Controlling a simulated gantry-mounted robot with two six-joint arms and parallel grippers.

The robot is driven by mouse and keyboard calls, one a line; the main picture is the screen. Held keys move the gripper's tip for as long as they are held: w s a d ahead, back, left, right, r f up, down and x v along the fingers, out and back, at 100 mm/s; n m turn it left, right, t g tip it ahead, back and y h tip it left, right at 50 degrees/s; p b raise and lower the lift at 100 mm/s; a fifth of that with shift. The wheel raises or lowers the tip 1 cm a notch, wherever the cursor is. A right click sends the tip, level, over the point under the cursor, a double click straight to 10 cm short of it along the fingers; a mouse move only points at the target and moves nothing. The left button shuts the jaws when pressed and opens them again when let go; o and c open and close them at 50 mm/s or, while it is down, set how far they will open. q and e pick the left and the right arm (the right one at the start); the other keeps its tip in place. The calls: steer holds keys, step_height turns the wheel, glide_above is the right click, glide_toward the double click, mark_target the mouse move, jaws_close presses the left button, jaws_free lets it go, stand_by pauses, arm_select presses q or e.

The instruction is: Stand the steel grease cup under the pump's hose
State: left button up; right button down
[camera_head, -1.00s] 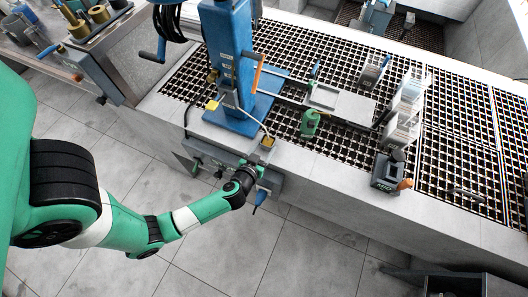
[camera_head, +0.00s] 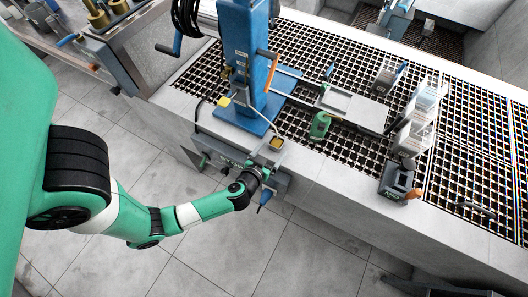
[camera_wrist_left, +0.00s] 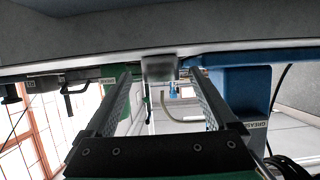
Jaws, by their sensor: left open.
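The steel grease cup (camera_head: 276,143), small and squarish with a yellowish top, is at the near edge of the bench, in front of the blue pump (camera_head: 238,60). The pump's pale hose (camera_head: 262,122) curves down with its end close above the cup; whether it is exactly over it I cannot tell. My left gripper (camera_head: 270,163) is on the near side of the cup. In the left wrist view its fingers (camera_wrist_left: 160,80) are apart, with a grey block, apparently the cup (camera_wrist_left: 159,68), between or just beyond the tips; contact is unclear. My right gripper is not in view.
A grey tray (camera_head: 356,108), clear upright holders (camera_head: 420,105) and a dark device (camera_head: 397,179) lie farther right.

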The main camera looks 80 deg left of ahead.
arm_select(q)
steer(key=p+v, duration=0.2)
steer(key=v, duration=0.9)
steer(key=shift+p, duration=0.4)
